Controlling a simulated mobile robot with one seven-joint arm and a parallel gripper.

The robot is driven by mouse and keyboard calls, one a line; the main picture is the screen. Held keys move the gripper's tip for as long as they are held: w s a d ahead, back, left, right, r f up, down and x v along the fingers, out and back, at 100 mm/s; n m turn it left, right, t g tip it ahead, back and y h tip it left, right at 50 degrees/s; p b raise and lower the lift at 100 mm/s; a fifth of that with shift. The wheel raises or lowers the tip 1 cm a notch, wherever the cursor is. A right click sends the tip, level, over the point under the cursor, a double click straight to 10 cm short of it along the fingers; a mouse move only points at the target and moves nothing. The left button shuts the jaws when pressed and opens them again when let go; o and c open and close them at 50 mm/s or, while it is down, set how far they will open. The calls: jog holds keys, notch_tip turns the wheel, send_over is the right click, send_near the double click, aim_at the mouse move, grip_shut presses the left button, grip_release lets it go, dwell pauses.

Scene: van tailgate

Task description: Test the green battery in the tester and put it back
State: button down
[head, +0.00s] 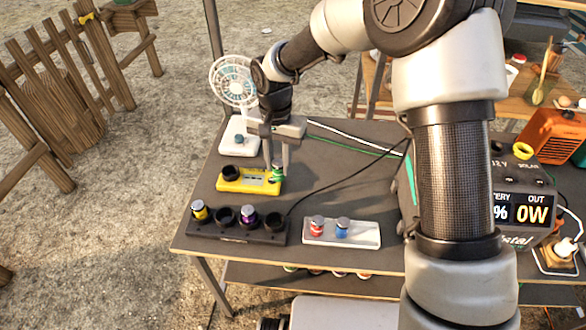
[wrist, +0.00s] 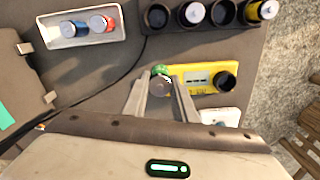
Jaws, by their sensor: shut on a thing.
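The green battery (head: 278,173) is upright between the fingers of my gripper (head: 276,168), which is shut on it. In the wrist view its grey top and green side (wrist: 160,71) show between the fingertips. The yellow tester (head: 247,187) lies just beside and below it, with a small display and a black round socket (head: 231,173) at its left end. That socket looks empty. The battery is over or at the tester's right end; I cannot tell whether it touches. The black rack (head: 235,236) holds a yellow-banded battery (head: 200,210) and a purple one (head: 248,217); its other two sockets look empty.
A white tray (head: 367,241) with a red and a blue battery lies right of the rack. A small white fan (head: 235,82) stands behind the tester. A black cable crosses the table, and a power station (head: 520,180) stands on the right.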

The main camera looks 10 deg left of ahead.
jog(key=w+a+p, duration=0.1)
jog(key=w+a, duration=0.2)
jog(key=a, duration=0.5)
jog(key=w+a+p, duration=0.2)
jog(key=w+a, duration=0.1)
jog(key=a, duration=0.5)
jog(key=shift+w, duration=0.1)
jog(key=shift+f+b, duration=1)
jog(key=shift+f, duration=1.2)
jog(key=shift+f, duration=0.2)
jog(key=shift+f+b, duration=0.9)
jog(key=shift+f, duration=0.5)
jog(key=c, duration=1.4)
grip_release()
jog(key=shift+o, duration=0.2)
